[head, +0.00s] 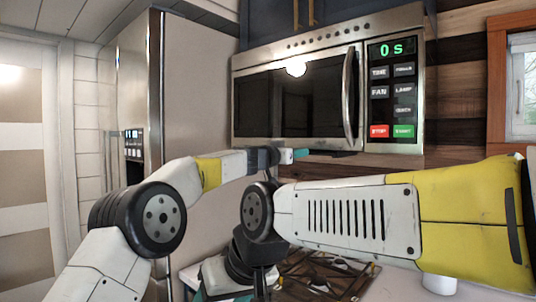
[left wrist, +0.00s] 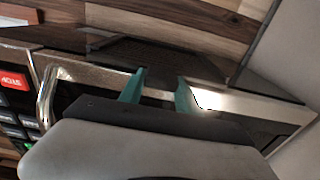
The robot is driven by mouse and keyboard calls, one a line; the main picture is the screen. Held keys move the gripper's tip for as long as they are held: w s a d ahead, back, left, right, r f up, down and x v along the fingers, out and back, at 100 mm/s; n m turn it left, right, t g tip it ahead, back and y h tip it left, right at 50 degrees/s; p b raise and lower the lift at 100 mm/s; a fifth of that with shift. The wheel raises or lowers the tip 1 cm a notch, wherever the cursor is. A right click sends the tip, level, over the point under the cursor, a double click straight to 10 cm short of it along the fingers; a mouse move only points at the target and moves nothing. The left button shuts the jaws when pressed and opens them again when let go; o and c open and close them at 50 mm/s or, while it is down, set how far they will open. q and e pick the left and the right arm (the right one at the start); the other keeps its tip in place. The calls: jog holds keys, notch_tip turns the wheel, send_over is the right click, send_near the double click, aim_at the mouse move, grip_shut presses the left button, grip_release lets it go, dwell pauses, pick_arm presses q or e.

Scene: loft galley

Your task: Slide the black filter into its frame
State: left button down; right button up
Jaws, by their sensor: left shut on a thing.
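My left gripper (head: 295,155) is at the lower front edge of the microwave (head: 300,95), its teal fingertips pointing right. In the left wrist view, the left gripper (left wrist: 160,88) is shut on the black filter (left wrist: 150,55), a thin dark panel reaching past the fingertips. In the head view the filter (head: 335,153) shows as a thin dark strip just under the microwave. Its frame cannot be made out clearly; I cannot tell whether the filter touches it. My right arm bends down in front of the stove; its fingertips are not clear.
A cooktop with dark grates (head: 325,275) lies below, partly behind my right arm. A white cup-like object (head: 439,284) stands at its right. A tall fridge (head: 200,90) stands left of the microwave. A wood-plank wall (left wrist: 200,35) is behind.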

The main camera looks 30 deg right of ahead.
pick_arm(q)
jog(key=shift+w+d, duration=0.3)
jog(key=shift+w, duration=0.2)
jog(key=shift+w+a, duration=0.1)
jog(key=v, duration=1.6)
jog(key=shift+r, duration=0.25)
dwell(2.3)
jog(key=shift+s, duration=0.45)
dwell(1.6)
jog(key=shift+x, duration=1.45)
